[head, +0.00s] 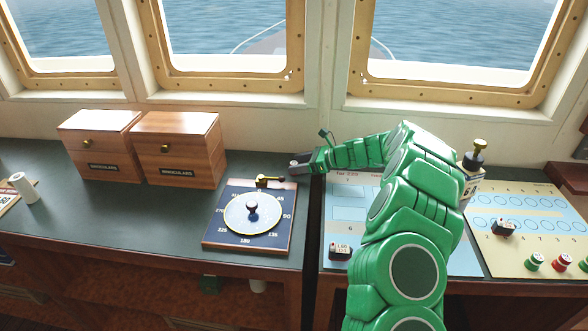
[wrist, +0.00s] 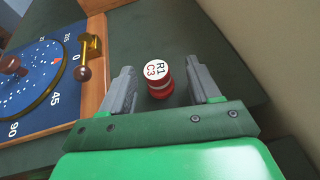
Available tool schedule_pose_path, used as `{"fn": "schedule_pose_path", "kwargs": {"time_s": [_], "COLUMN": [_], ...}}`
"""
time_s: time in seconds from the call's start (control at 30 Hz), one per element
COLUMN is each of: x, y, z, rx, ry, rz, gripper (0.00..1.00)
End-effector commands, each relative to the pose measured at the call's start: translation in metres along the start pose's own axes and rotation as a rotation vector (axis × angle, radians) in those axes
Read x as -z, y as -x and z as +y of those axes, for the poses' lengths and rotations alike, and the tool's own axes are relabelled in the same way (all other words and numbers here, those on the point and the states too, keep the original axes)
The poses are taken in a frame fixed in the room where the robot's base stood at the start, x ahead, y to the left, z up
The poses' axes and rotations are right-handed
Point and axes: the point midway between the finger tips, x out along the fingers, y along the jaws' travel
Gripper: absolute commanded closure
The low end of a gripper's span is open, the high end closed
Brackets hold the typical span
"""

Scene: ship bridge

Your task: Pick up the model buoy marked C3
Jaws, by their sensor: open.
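My gripper (wrist: 160,72) is open, with one grey finger on each side of the buoy. Gaps show between the buoy and both fingers. In the head view my gripper (head: 298,162) is over the back right of the left desk, and I cannot make out the buoy there.
Two wooden binocular boxes (head: 176,150) stand further left. A beige board (head: 510,265) with red and green buoys (head: 562,262) is at right.

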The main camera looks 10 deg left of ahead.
Motion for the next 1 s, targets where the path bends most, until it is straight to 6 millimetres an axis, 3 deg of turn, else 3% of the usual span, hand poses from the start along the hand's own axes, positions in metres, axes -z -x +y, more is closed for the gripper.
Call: {"fn": "schedule_pose_path", "kwargs": {"time_s": [0.23,0.53,0.87,1.0], "x": [-0.001,-0.002,-0.002,-0.002], "y": [-0.033,-0.037,-0.037,-0.037], "z": [0.004,0.003,0.003,0.003], "rx": [-0.001,0.000,0.000,-0.001], "ry": [0.001,0.001,0.001,0.001], "rz": [0.001,0.000,0.000,0.000], "gripper": [0.38,0.40,0.90,0.93]}}
